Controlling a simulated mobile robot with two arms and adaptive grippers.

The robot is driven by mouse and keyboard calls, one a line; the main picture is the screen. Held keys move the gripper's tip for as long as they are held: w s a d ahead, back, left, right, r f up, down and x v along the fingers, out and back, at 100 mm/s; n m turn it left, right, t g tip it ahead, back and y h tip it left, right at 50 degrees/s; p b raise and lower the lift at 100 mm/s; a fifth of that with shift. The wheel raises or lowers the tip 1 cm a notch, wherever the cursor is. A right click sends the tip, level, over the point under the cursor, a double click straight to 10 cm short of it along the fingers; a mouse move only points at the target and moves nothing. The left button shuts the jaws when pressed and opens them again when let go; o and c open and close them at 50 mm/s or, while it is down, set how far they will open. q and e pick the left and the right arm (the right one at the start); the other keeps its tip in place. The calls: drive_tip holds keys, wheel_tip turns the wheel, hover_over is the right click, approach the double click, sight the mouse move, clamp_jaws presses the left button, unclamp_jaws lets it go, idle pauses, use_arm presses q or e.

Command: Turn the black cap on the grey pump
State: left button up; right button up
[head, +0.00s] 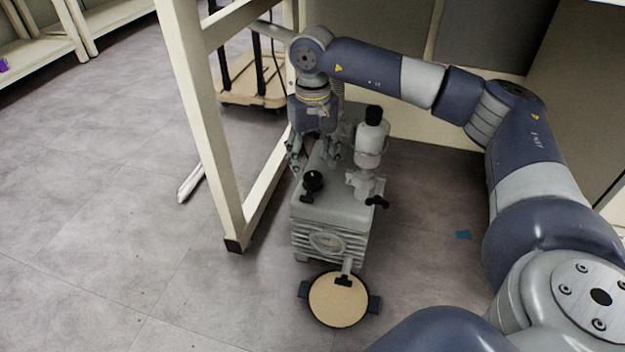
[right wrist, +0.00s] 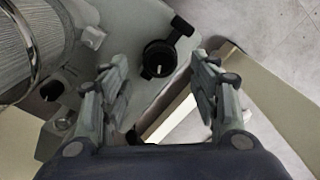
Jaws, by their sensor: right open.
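The grey pump (head: 330,215) stands on the floor beside the leg of a white frame. A round black cap (head: 312,182) sits on its top near the front left; it also shows in the right wrist view (right wrist: 160,58), with a small black lever (right wrist: 181,28) beside it. My right gripper (head: 315,160) points down over the pump, behind the cap in the head view. In the right wrist view its open fingers (right wrist: 160,80) stand apart, with the cap beyond the tips, between them in the picture and untouched. My left gripper is not in view.
A grey cylinder with a black top (head: 374,116) rises from the pump's right side, close to my gripper. A black knob (head: 377,202) sticks out there. The white frame leg (head: 205,130) stands left of the pump. A round tan disc (head: 337,300) lies in front. Floor at left is clear.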

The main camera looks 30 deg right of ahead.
sight(313, 176)
wheel_tip(313, 176, down, 4)
drive_tip(key=shift+f+b, duration=0.1)
drive_tip(key=shift+b, duration=1)
drive_tip(key=c, duration=1.1)
drive_tip(key=shift+o, duration=0.2)
